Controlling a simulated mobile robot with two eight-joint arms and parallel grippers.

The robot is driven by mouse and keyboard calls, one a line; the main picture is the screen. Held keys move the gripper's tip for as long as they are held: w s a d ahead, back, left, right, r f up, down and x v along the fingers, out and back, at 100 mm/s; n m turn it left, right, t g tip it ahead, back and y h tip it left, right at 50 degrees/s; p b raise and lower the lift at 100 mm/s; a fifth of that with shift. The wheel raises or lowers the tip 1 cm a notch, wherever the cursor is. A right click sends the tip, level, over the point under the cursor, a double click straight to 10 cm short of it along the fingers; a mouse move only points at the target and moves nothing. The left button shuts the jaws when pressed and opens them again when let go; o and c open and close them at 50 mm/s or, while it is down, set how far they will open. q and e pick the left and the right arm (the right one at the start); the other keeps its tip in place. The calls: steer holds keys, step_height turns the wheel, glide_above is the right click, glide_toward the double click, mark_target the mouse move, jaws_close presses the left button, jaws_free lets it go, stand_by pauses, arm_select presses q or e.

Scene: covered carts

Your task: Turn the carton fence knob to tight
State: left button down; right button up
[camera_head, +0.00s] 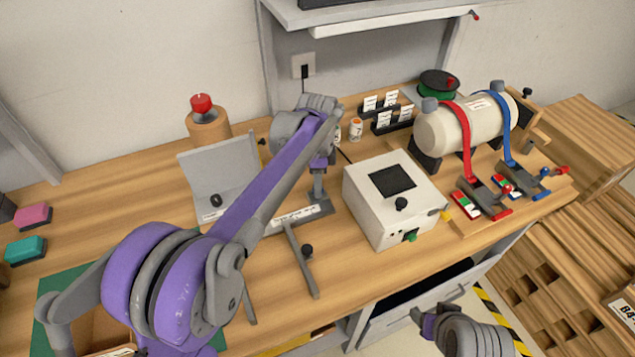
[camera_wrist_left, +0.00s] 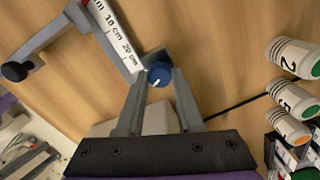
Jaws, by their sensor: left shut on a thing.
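The carton fence is a grey frame with a white centimetre scale (camera_head: 295,215) on the bench, left of the white box. The scale (camera_wrist_left: 115,30) also crosses the upper left of the left wrist view. The fence knob (camera_wrist_left: 159,75) is blue with a white pointer mark and sits at the scale's end. My left gripper (camera_wrist_left: 161,82) is shut on this knob, with one finger on each side. In the head view my left gripper (camera_head: 320,163) is partly hidden by its arm, and the blue knob is hidden. My right gripper (camera_head: 428,322) is low, in front of the bench; its jaws are unclear.
A white box (camera_head: 365,205) with a dark screen stands right of the fence. A tank (camera_head: 450,130) with red and blue straps is farther right. A grey bent panel (camera_head: 192,175) stands left of the fence. Small numbered cylinders (camera_wrist_left: 295,95) show in the wrist view.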

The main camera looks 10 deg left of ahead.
arm_select(q)
steer(key=shift+m, duration=0.5)
steer(key=c, duration=0.5)
jaws_free()
steer(key=shift+c, duration=0.2)
step_height(320, 180, up, 11)
steer(key=shift+p, duration=0.4)
steer(key=shift+f, duration=0.15)
